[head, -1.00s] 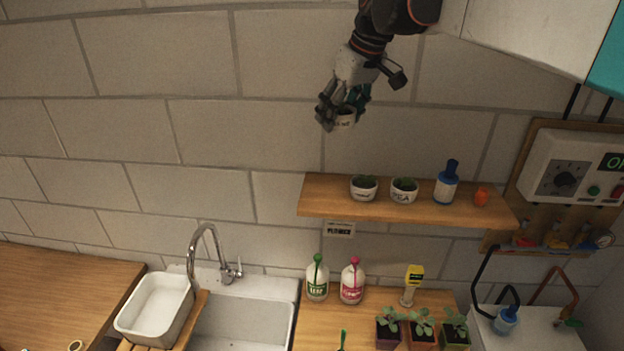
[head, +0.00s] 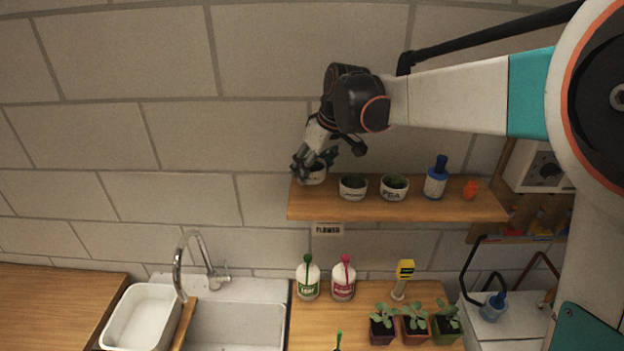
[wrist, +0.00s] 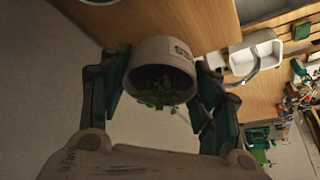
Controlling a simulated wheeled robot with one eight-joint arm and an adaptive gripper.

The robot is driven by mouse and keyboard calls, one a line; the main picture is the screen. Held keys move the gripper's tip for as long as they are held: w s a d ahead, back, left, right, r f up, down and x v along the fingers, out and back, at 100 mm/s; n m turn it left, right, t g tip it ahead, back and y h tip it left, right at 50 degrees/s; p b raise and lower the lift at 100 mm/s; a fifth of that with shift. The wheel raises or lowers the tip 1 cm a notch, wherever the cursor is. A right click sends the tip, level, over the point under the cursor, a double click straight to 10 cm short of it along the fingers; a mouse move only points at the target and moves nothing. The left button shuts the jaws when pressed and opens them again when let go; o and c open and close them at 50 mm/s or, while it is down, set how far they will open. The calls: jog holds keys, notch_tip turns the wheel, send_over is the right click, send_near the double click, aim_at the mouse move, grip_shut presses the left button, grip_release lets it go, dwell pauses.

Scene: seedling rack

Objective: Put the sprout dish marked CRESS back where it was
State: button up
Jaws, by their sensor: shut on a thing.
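My gripper (head: 312,172) is shut on a small white sprout dish (head: 314,178) at the left end of the wooden wall shelf (head: 420,208). In the wrist view the dish (wrist: 162,52) sits between both fingers, with green sprouts inside and dark lettering on its side that I cannot read in full. In the head view the fingers partly hide the dish, and I cannot tell whether it touches the shelf. To its right stand another white sprout dish (head: 353,187), its mark unclear, and a dish marked PEA (head: 395,188).
A blue bottle (head: 435,178) and an orange object (head: 470,190) stand farther right on the shelf. Below are two pump bottles (head: 343,280), seedling pots (head: 415,325) and a sink (head: 235,325).

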aim_at(312, 181)
jog(key=shift+f, duration=2.3)
jog(key=o, duration=1.2)
jog(key=shift+f, duration=0.1)
